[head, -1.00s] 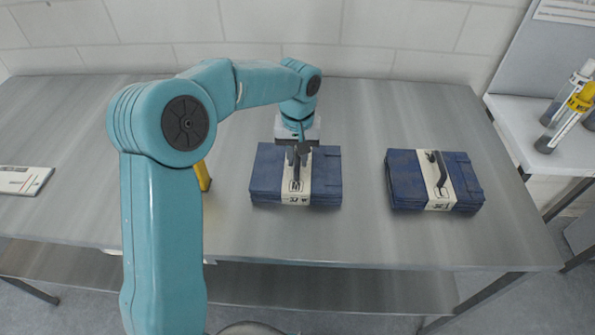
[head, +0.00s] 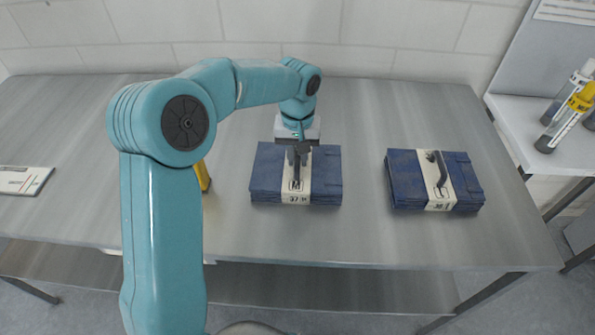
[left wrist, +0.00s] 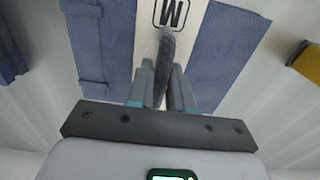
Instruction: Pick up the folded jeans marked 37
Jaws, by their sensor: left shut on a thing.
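The folded jeans marked 37 (head: 268,180) are a dark blue stack with a cream paper band, lying on the metal table in the middle of the head view. The band carries a dark handle loop. My left gripper (head: 298,157) is over the stack and shut on that handle. In the left wrist view the gripper (left wrist: 163,85) has its fingers on both sides of the dark strap, above the cream band with a boxed M and the blue denim (left wrist: 228,50). The stack appears to rest on the table. My right gripper is not in view.
A second folded jeans stack (head: 405,180), its band seemingly marked 38, lies to the right. A yellow object (head: 203,176) is partly behind my left arm. A white card (head: 22,181) lies at far left. Cylinders (head: 568,110) stand on a side table at right.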

